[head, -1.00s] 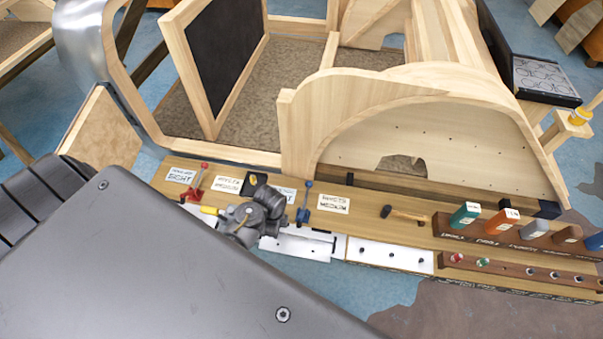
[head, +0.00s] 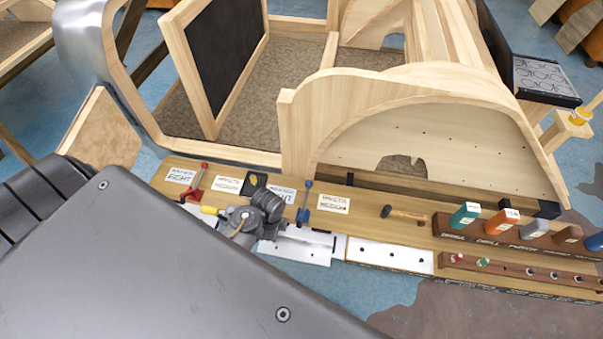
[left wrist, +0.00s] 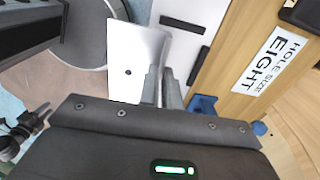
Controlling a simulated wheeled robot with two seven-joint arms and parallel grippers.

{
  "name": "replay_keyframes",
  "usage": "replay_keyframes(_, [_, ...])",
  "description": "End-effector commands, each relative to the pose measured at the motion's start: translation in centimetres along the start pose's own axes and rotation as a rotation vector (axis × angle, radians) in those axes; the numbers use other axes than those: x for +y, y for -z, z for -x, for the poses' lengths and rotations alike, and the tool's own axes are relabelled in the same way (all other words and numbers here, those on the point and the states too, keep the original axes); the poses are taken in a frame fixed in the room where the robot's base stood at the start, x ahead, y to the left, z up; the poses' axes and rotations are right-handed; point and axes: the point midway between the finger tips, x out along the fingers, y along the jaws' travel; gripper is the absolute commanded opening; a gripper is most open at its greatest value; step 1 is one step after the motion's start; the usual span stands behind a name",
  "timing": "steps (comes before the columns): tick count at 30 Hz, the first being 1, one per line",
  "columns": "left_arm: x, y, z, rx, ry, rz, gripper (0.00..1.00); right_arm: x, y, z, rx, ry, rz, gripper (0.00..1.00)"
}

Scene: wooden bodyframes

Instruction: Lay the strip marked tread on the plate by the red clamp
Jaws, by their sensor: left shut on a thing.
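My left gripper (left wrist: 163,88) is shut on a pale metal strip (left wrist: 133,62) with one dark hole, held at a tilt; no marking on it can be read. In the head view my left gripper (head: 252,220) is over the front of the bench, between the red clamp (head: 197,181) and the blue clamp (head: 304,203). The blue clamp also shows in the left wrist view (left wrist: 203,106). The plate by the red clamp is mostly hidden behind my arm and gripper. A white plate (head: 305,250) lies below the blue clamp. My right gripper is out of view.
Another white plate with several dark fasteners (head: 390,255) lies to the right. A wooden rack (head: 470,229) holds coloured blocks. Label cards (head: 180,176) lie along the bench. A large wooden bodyframe (head: 420,110) stands behind it.

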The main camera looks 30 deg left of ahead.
Motion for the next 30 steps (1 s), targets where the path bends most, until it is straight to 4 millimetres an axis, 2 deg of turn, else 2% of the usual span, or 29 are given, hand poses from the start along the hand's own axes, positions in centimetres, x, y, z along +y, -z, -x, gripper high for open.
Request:
replay_keyframes(9, [0.0, 0.0, 2.8, 0.001, 0.002, 0.001, 0.00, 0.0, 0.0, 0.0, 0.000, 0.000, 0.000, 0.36])
replay_keyframes(15, [0.0, 0.0, 3.8, 0.000, 0.001, 0.001, 0.00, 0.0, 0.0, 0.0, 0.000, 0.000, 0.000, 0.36])
replay_keyframes(25, [0.0, 0.0, 3.9, 0.000, 0.001, 0.001, 0.00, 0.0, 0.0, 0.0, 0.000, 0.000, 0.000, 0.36])
replay_keyframes(30, [0.0, -0.1, 2.7, -0.002, -0.001, 0.000, 0.00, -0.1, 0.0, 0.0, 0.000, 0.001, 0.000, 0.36])
